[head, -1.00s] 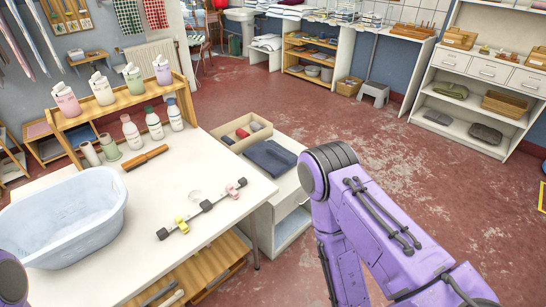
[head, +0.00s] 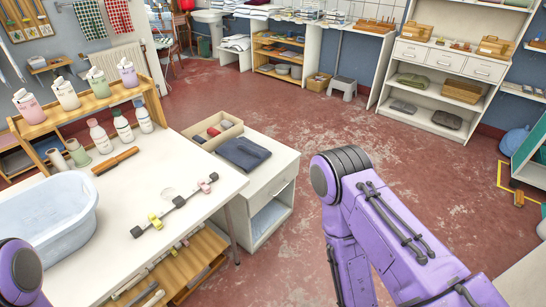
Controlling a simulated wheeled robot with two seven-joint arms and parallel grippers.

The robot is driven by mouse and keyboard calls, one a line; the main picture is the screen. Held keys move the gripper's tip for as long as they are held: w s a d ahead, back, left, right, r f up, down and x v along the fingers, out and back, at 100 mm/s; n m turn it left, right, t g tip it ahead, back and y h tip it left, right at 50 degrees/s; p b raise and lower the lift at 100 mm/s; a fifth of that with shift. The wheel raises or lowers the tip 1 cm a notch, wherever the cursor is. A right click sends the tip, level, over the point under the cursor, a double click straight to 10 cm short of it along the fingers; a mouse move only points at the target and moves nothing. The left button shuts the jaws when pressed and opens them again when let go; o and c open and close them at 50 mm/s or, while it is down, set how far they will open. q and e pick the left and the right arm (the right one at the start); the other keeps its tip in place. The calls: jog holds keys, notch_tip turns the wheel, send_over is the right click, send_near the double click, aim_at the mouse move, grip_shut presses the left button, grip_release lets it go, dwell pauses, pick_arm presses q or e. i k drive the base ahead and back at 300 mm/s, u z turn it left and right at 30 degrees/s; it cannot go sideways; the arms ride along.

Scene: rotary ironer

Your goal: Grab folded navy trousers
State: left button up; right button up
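The folded navy trousers (head: 243,153) lie as a dark flat bundle on the near part of the white cabinet's top (head: 275,164), in the middle of the head view. They lie in front of a shallow box. My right arm shows as purple links at the lower right, and its gripper is out of the frame. Only a purple piece of my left arm shows at the lower left edge, and its gripper is also out of view. Nothing of mine touches the trousers.
A white table (head: 205,186) stands left of the cabinet, with a pale blue tub (head: 48,215), several bottles and a rod with clips (head: 174,206). A divided box (head: 214,131) sits behind the trousers. Red floor (head: 335,125) is clear right of the cabinet.

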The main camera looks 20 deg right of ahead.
aim_at(245, 154)
jog(key=u, duration=0.45)
jog(key=k, duration=0.2)
jog(key=z, duration=2.25)
jog(key=i, duration=1.9)
jog(key=u, duration=0.95)
jog(key=i, duration=0.75)
jog(key=u, duration=0.7)
